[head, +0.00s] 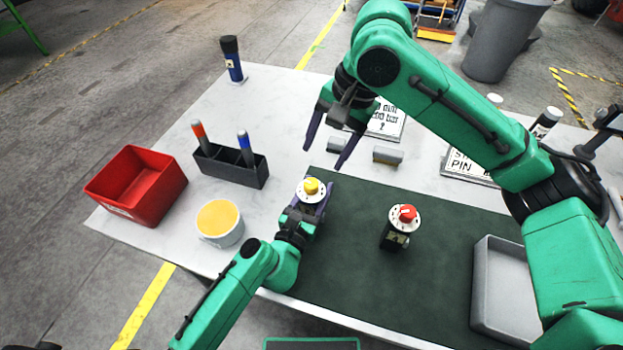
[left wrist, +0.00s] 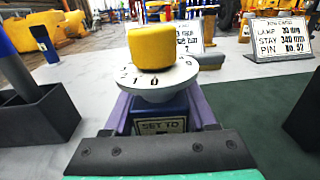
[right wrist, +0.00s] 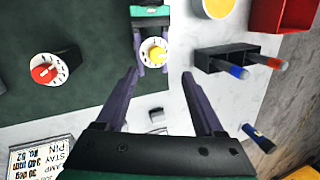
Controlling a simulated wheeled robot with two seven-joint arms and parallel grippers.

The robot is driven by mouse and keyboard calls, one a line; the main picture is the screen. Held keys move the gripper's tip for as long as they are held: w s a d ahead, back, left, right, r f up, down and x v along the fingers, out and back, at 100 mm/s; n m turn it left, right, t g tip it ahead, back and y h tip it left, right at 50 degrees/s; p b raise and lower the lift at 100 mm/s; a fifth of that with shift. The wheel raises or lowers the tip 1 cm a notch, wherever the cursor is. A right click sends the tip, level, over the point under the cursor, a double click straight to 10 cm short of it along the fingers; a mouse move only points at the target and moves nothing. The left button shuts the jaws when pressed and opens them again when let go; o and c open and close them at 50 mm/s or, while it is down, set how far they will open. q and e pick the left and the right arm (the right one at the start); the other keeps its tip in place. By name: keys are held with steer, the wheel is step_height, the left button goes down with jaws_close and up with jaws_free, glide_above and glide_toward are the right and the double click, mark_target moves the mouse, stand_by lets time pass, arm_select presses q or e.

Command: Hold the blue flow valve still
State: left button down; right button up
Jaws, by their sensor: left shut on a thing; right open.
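The blue flow valve has a yellow knob over a white numbered dial (head: 311,187) and stands at the left end of the dark green mat. In the left wrist view its dark blue body (left wrist: 160,107) carries a "SET TO" label, partly hidden low down. My left gripper (head: 306,207) is shut on this body, a purple finger on each side below the dial. My right gripper (head: 328,153) is open and empty above the table, behind the valve. In the right wrist view the yellow knob (right wrist: 156,55) shows beyond the open fingertips.
A second valve with a red knob (head: 407,214) stands on the mat (head: 350,270) to the right. A grey tray (head: 482,290) is at the right. A black pen holder (head: 230,168), a yellow-filled cup (head: 220,222) and a red bin (head: 137,186) are at the left. Small grey blocks (head: 388,155) and signs stand behind.

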mark_target(311, 183)
steer(key=a+f+m+h, duration=0.1)
steer(key=f+m, duration=0.2)
steer(key=m, duration=0.8)
steer(key=f+m+h, duration=0.1)
steer(key=f+m, duration=0.2)
steer(key=m, duration=0.9)
steer(key=a+f+m+h, duration=0.1)
steer(key=f+m, duration=0.3)
steer(key=m, duration=0.7)
steer(key=shift+w+a+m, duration=0.2)
steer(key=shift+a+m, duration=0.1)
steer(key=shift+a, duration=0.05)
jaws_close()
